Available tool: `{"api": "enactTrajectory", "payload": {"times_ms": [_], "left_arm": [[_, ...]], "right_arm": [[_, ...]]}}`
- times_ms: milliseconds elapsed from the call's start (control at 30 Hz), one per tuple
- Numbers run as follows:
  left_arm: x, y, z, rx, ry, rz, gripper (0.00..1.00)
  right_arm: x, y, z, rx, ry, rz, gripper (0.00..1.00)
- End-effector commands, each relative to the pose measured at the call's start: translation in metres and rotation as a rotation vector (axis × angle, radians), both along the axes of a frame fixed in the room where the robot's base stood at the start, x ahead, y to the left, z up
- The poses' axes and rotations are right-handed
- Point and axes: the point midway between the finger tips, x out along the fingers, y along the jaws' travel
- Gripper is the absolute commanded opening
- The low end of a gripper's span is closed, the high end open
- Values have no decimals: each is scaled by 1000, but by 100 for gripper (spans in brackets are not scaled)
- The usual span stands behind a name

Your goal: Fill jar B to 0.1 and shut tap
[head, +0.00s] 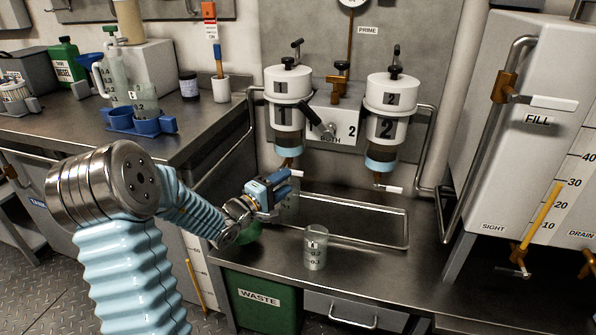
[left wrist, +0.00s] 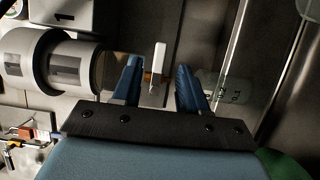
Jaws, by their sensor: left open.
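My left gripper (head: 287,181) is open in front of the tap below filter 1 (head: 287,110). In the left wrist view the tap's white lever (left wrist: 158,65) shows between the two blue fingers, which do not visibly grip it. A clear graduated jar (left wrist: 228,89) lies past the fingers, beneath that tap; in the head view the gripper mostly hides it. Its letter and fill level cannot be read. Another clear jar (head: 316,250) stands upright on the front counter; its letter is too small to read. My right gripper is not in view.
Filter 2 (head: 391,105) has its own white tap lever (head: 388,188). A selector valve (head: 322,125) sits between the filters. A sunken tray (head: 370,220) lies below. A blue holder (head: 155,127), a graduated cup and a jug stand left. The FILL tank (head: 535,110) bounds the right.

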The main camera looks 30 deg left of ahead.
Motion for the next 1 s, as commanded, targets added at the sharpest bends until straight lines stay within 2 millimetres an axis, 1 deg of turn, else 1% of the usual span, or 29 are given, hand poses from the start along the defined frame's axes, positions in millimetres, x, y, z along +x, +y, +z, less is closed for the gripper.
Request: {"api": "enactTrajectory", "payload": {"times_ms": [33,100,200,300,433,700,867,900,967,1000], "left_arm": [[12,-3,1,-2,0,-4,43],[26,-5,1,0,0,-2,43],[43,-8,1,-1,0,-2,43],[54,-9,0,0,1,-1,43],[62,-10,0,-1,1,-1,43],[63,-11,0,0,1,-1,43],[63,-11,0,0,1,-1,18],[62,-10,0,0,1,-1,12],[62,-10,0,0,1,-1,3],[62,-10,0,0,1,-1,0]], "right_arm": [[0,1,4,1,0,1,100],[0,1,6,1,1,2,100],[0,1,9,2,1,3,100],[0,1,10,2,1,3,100],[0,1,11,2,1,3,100],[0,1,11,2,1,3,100],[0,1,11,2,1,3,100],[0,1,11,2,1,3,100],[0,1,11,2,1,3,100],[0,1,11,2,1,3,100]]}}
